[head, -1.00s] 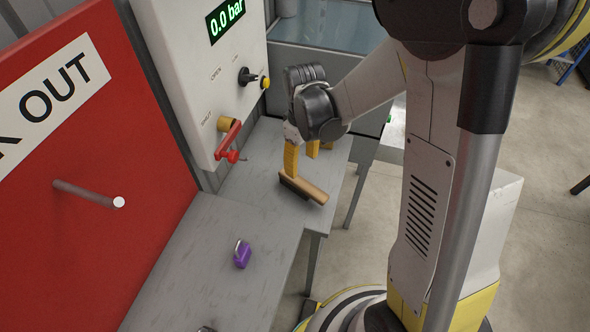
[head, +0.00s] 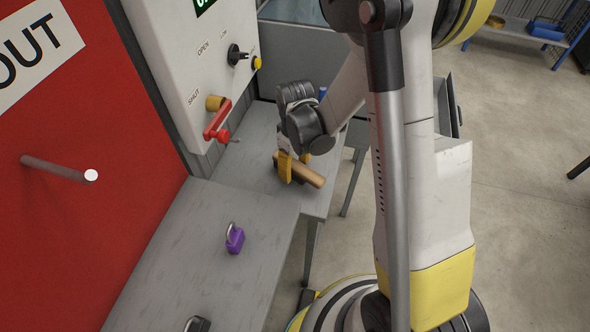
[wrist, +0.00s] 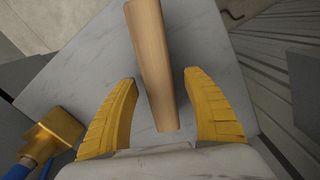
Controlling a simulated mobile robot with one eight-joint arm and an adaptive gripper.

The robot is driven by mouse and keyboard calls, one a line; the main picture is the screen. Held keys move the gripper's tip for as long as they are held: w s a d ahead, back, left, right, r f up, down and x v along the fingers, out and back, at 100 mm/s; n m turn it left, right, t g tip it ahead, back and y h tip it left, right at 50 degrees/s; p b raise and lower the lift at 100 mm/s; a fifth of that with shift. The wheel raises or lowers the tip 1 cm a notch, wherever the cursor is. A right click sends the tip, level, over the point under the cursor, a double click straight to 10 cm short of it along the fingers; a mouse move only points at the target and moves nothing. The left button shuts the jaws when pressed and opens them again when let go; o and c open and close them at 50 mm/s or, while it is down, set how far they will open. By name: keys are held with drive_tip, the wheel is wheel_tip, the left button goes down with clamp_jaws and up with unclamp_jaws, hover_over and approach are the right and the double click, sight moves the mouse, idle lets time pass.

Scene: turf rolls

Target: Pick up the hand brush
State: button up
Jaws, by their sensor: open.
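The hand brush (head: 304,172) lies on the grey bench, and its wooden handle shows in the head view, partly behind my gripper. In the wrist view the pale wooden handle (wrist: 152,62) runs from the top edge down between my two yellow fingers. My gripper (wrist: 163,100) is open, with one finger on each side of the handle's end and a visible gap on both sides. In the head view my gripper (head: 293,168) is low over the bench at the brush. The bristles are hidden in both views.
A purple padlock (head: 235,239) sits on the nearer bench (head: 190,270). A red valve handle (head: 217,122) juts from the white panel beside the brush. A brass piece with a blue handle (wrist: 58,128) lies left of my fingers in the wrist view.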

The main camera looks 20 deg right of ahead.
sight(300, 165)
clamp_jaws()
drive_tip(key=shift+r, duration=0.1)
drive_tip(key=shift+r+p, duration=0.3)
drive_tip(key=shift+r, duration=0.25)
drive_tip(key=r, duration=0.1)
drive_tip(key=d+r+p, duration=0.1)
drive_tip(key=r+p, duration=0.1)
drive_tip(key=r, duration=0.1)
drive_tip(key=shift+s+d, duration=0.15)
drive_tip(key=shift+s, duration=0.25)
drive_tip(key=s+d+r+p, duration=0.2)
drive_tip(key=s+d+r, duration=0.3)
drive_tip(key=d, duration=0.3)
drive_tip(key=shift+d+r+p, duration=0.3)
drive_tip(key=shift+d+r, duration=0.1)
drive_tip(key=shift+s, duration=0.1)
drive_tip(key=c, duration=0.7)
unclamp_jaws()
drive_tip(key=c, duration=0.5)
